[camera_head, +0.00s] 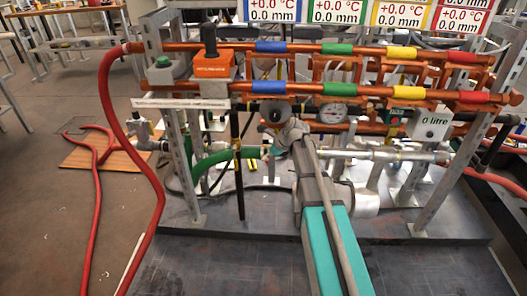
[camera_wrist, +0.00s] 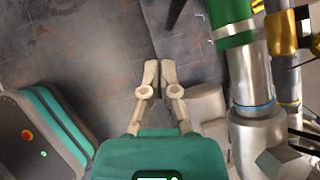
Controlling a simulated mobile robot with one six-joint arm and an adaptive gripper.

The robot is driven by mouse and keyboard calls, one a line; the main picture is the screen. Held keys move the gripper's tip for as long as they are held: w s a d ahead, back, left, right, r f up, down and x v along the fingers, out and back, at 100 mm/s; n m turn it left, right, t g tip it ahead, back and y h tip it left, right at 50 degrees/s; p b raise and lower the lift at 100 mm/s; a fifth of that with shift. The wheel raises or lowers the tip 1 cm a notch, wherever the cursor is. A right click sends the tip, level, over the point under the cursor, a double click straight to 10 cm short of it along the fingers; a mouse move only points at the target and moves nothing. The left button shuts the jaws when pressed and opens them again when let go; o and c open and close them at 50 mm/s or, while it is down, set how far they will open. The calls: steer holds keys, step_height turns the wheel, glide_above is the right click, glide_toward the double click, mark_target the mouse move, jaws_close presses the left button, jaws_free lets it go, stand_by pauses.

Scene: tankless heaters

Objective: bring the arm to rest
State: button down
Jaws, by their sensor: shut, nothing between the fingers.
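My gripper (camera_wrist: 159,72) shows in the wrist view with its two pale fingers together and nothing between them. It points over grey tiled floor and touches nothing that I can see. In the head view my teal and grey arm reaches from the bottom edge up to the front of the heater rig (camera_head: 345,88). I cannot make out the fingers in that view.
Metal pipework with a green part (camera_wrist: 231,22) stands close to the right of my fingers in the wrist view. A red hose (camera_head: 148,185) curves down left of the rig. A wooden board (camera_head: 95,150) lies on the floor.

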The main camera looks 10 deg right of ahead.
steer(key=s+d+f+n+g+h, duration=0.1)
steer(key=s+f+n+g+h, duration=0.15)
steer(key=s+n, duration=1)
steer(key=s+f+n+g+h, duration=0.1)
steer(key=s+n+h, duration=0.3)
steer(key=s+n, duration=0.8)
step_height(320, 180, up, 35)
steer(key=p, duration=3.4)
steer(key=shift+s+f+m, duration=0.15)
steer(key=shift+s+m, duration=0.15)
steer(key=shift+m, duration=0.15)
steer(key=shift+d+y, duration=0.1)
steer(key=shift+y, duration=0.15)
